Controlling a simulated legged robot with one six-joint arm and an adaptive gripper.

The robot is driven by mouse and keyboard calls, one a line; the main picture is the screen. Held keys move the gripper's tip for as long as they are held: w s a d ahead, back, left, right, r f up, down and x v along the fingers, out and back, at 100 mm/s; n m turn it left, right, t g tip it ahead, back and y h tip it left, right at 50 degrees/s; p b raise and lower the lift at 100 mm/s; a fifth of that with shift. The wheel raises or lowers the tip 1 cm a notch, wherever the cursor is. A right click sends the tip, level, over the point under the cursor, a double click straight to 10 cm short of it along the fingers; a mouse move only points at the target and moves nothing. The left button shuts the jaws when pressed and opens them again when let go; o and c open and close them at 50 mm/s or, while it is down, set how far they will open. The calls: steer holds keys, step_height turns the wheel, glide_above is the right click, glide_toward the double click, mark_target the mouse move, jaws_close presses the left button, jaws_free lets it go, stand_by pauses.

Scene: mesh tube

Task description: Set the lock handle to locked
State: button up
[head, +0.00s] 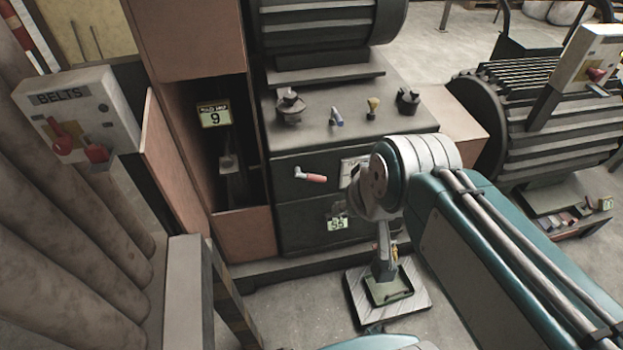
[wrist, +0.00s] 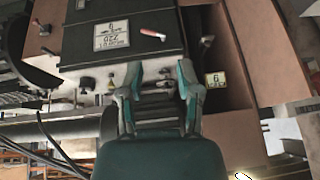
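A handle with a red-orange grip and a grey metal pivot (head: 311,177) is on the upper front of the dark cabinet (head: 290,222). It lies nearly level, grip to the right. I take it as the lock handle; no lock marking is readable. It also shows in the wrist view (wrist: 152,34), where the scene appears upside down. My gripper (wrist: 158,72) is open and empty, its two teal fingers spread in front of the cabinet. The handle appears beyond the fingertips, apart from them. In the head view my arm hides part of the cabinet's right side.
A BELTS switch box (head: 75,115) with red levers stands at left. Several small knobs and levers sit on the cabinet top (head: 350,118). Floor in front is partly clear.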

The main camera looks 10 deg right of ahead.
steer(key=w+a+f+m+y, duration=0.3)
steer(key=w+m, duration=0.2)
steer(key=w, duration=0.7)
steer(key=m+t+h, duration=0.1)
steer(key=m, duration=1.4)
glide_above(316, 177)
steer(key=s+d, duration=0.2)
steer(key=s, duration=0.3)
step_height(316, 177, down, 21)
steer(key=x, duration=1.1)
steer(key=shift+s, duration=0.1)
jaws_close()
